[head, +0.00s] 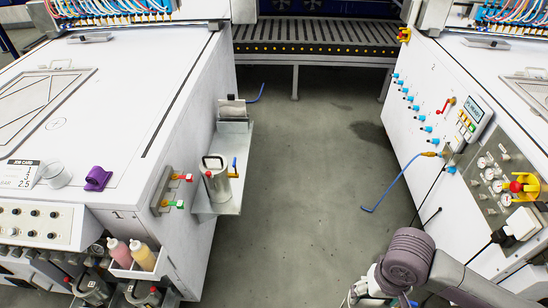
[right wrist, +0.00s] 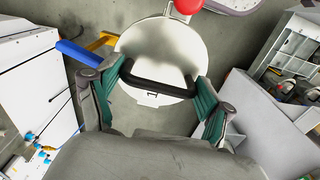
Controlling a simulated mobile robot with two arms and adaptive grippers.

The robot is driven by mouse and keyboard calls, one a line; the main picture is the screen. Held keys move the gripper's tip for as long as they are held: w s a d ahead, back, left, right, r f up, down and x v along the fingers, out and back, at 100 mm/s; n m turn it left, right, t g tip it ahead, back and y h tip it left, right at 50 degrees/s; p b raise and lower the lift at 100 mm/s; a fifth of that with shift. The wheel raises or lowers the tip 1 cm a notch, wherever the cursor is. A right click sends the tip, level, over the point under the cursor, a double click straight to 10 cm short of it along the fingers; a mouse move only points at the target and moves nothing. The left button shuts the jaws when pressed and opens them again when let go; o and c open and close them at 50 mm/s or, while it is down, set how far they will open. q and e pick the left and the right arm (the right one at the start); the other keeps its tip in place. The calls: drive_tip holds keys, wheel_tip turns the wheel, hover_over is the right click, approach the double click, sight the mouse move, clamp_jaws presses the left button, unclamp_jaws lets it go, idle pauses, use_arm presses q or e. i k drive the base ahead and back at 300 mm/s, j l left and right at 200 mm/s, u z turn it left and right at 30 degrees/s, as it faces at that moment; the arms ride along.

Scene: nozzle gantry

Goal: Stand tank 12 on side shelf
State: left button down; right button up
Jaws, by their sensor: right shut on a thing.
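In the right wrist view my right gripper (right wrist: 161,84) is shut on the black handle of a tank (right wrist: 150,50) with a round white lid. A blue lever, a yellow part and a red knob show at its edge. I cannot read a number on it. In the head view, my right arm covers most of this tank at the bottom right. The metal side shelf (head: 205,212) is fixed to the left machine's side. Another tank (head: 216,182), with a dark handle and red and blue levers, stands upright on it. My left gripper is not in view.
The left white machine (head: 120,110) carries a purple object (head: 97,178), a clear cup (head: 56,175) and two bottles (head: 143,255) in a side holder. The right machine (head: 440,130) has a blue-tipped hose hanging into the aisle. The grey floor (head: 300,190) between them is open.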

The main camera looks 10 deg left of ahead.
sight(226, 150)
drive_tip(key=i+l+z, duration=0.15)
drive_tip(key=i, duration=0.3)
drive_tip(key=i+l+z, duration=0.1)
drive_tip(key=i+l, duration=0.15)
drive_tip(key=i, duration=0.25)
drive_tip(key=i+u, duration=0.3)
drive_tip(key=u, duration=0.15)
drive_tip(key=i+l+u, duration=0.1)
drive_tip(key=i+u, duration=0.15)
drive_tip(key=u, duration=0.25)
drive_tip(key=i+l+u, duration=0.2)
drive_tip(key=u, duration=0.25)
drive_tip(key=i+l+u, duration=0.3)
drive_tip(key=u, duration=0.15)
drive_tip(key=i+l+u, duration=0.15)
drive_tip(key=l+u, duration=0.2)
drive_tip(key=u, duration=0.15)
drive_tip(key=i+l+u, duration=0.1)
drive_tip(key=l+u, duration=0.85)
drive_tip(key=l, duration=0.25)
